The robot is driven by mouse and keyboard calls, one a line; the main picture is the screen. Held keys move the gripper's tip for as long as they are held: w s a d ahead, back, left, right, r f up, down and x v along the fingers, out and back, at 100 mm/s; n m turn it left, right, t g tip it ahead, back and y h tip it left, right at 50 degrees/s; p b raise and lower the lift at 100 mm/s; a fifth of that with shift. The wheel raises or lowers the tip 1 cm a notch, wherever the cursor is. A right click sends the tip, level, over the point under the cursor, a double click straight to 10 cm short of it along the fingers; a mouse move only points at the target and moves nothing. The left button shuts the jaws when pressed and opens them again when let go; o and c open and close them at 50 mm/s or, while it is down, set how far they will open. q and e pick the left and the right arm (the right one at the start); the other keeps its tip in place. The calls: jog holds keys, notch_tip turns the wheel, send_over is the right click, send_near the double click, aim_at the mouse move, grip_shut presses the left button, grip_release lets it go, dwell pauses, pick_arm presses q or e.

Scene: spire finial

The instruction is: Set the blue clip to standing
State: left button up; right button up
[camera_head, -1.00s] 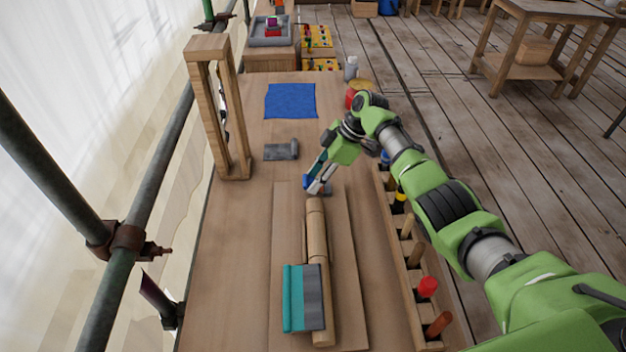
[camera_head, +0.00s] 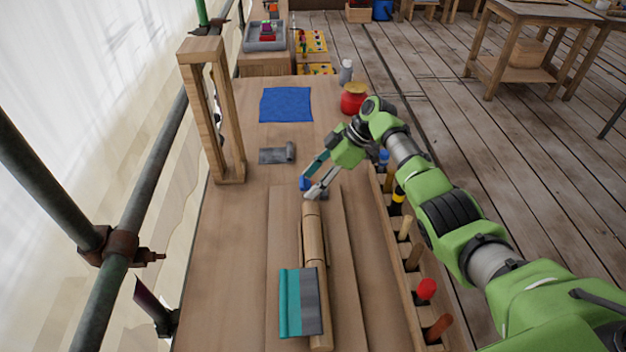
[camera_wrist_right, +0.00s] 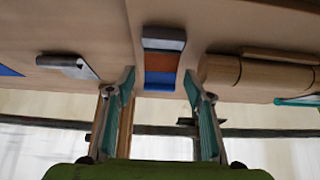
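The blue clip (camera_head: 305,183) is a small block on the workbench, just beyond the far end of the turned wooden piece. In the right wrist view the clip (camera_wrist_right: 161,62) shows a grey, an orange-brown and a blue band. My right gripper (camera_head: 309,184) is open at the clip. In the right wrist view its two teal-padded fingers (camera_wrist_right: 160,84) are spread with a gap, and the clip appears between and beyond their tips, not visibly gripped. Part of the clip is hidden by the fingers in the head view. My left gripper is not in view.
The turned wooden piece (camera_head: 313,240) lies on a board, with a teal-and-grey sheet (camera_head: 302,302) over its near end. A grey metal part (camera_head: 277,155) and blue cloth (camera_head: 286,104) lie farther back. A wooden frame (camera_head: 233,165) stands left; a tool rack (camera_head: 411,290) lines the right edge.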

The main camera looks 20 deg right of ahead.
jog(key=v, duration=1.2)
